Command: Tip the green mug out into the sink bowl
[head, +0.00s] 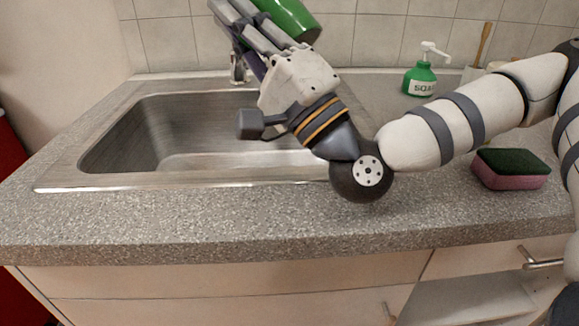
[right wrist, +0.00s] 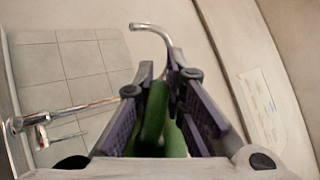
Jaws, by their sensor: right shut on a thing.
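The green mug (head: 288,16) is at the top of the head view, partly cut off by the frame edge and tilted. My right gripper (head: 238,14) is beside it, raised above the back right part of the sink bowl (head: 150,125). In the right wrist view, my right gripper (right wrist: 158,85) is shut on a green upright part of the mug (right wrist: 153,115), which looks like its handle. The mug's opening and contents are hidden. The steel sink bowl is set in the counter, and my right arm covers its right side. My left gripper is not in view.
The chrome tap (head: 238,68) stands behind the sink, close to my right gripper. A green soap bottle (head: 420,75) stands at the back right. A green and pink sponge (head: 510,170) lies at right. The front counter strip (head: 190,215) is clear. A tiled wall (head: 165,40) closes the back.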

